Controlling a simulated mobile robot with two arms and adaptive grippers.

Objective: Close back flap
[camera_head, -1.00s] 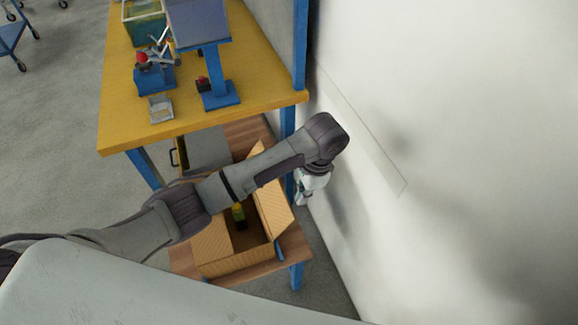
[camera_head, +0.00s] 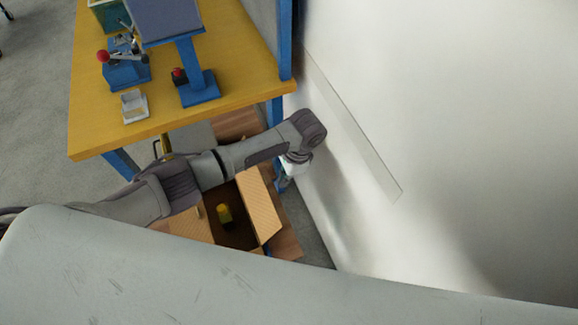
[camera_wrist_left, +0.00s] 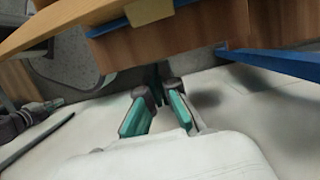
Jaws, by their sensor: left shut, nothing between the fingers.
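The open cardboard box (camera_head: 192,221) stands on a low wooden shelf in the head view. Its right flap (camera_head: 259,206) stands up and leans outward. A yellow-topped item (camera_head: 224,212) lies inside. My left arm crosses over the far side of the box and hides that edge, so I cannot make out the back flap. My left gripper (camera_head: 283,183) hangs beyond the box's right flap, close to the wall, and is shut and empty. Its teal-padded fingers also show in the left wrist view (camera_wrist_left: 160,98). My right gripper is not in view.
A yellow workbench (camera_head: 185,119) with blue legs stands behind the box and holds a press and a small tray (camera_head: 134,106). The white wall (camera_head: 430,130) is close on the right. A blue bar (camera_wrist_left: 275,66) crosses the wrist view.

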